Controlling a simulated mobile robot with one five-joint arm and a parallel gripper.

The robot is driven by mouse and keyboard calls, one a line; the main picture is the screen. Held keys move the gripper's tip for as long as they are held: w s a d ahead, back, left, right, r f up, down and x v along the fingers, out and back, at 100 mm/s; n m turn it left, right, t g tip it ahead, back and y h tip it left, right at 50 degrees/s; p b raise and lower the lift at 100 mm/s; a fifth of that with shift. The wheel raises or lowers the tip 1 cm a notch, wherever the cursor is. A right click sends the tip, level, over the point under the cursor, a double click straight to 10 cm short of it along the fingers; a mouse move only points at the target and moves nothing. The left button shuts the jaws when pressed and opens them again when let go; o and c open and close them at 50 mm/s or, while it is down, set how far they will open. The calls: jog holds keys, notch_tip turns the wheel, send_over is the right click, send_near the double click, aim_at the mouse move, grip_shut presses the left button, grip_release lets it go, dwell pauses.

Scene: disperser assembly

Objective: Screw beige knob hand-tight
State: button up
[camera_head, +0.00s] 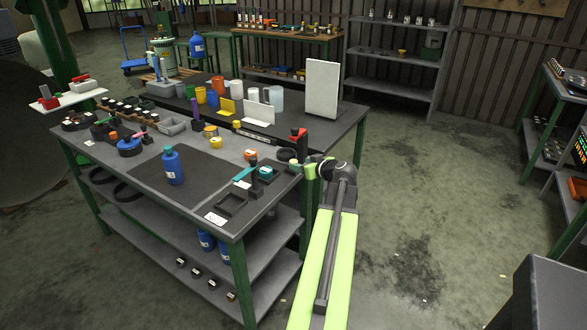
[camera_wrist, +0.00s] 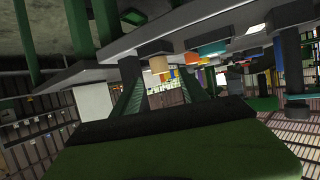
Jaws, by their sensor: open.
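I cannot pick out the beige knob with certainty. In the head view, a row of small brownish-topped parts (camera_head: 128,108) stands at the back left of the workbench (camera_head: 225,232). A blue bottle (camera_head: 173,168) stands upright on the dark mat. My green arm reaches up from the bottom, and my gripper (camera_head: 314,168) is at the bench's right edge, partly hidden by its own wrist. In the wrist view, my gripper (camera_wrist: 160,85) has its two green fingers apart with nothing between them.
A red-topped black fixture (camera_head: 298,142) stands near the gripper. A teal-topped black fixture (camera_head: 256,178) and a black tray (camera_head: 231,204) are at the front right of the bench. A white panel (camera_head: 322,88) stands behind on a second bench.

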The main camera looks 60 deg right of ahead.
aim_at(294, 161)
jog(key=b+x, duration=0.1)
jog(key=x, duration=0.5)
jog(key=shift+w+f+b, duration=0.15)
jog(key=shift+w+b, duration=0.1)
jog(key=shift+b, duration=0.15)
